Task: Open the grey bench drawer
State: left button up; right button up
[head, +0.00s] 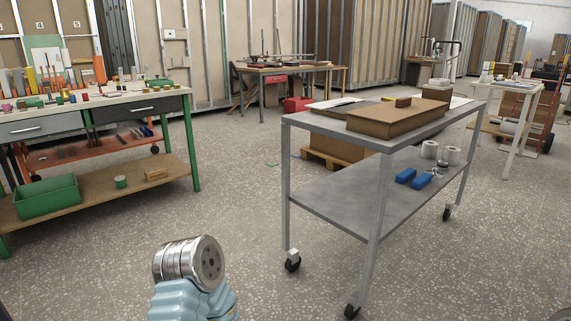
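The workbench with green legs (188,145) stands at the left, cut off by the picture's left edge. Under its top are two drawer fronts side by side. The light grey drawer (62,121) is on the left, with a pale bar handle (26,131). The dark drawer (115,115) is on the right, with its own bar handle (140,109). Both drawers look shut. Part of my arm, a silver joint on a light blue cover, rises at the bottom, well short of the bench. No gripper fingers show.
A grey wheeled trolley (340,199) with a cardboard box (400,118) on top stands right of centre. A green bin (48,198) sits on the bench's lower shelf. Speckled floor (235,195) lies clear between bench and trolley.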

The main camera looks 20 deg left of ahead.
aim_at(27, 122)
jog(key=i+j+u, duration=0.2)
jog(key=u, duration=0.2)
jog(key=i+u, duration=0.75)
jog(key=i+l+u, duration=0.15)
jog(key=i+u, duration=0.2)
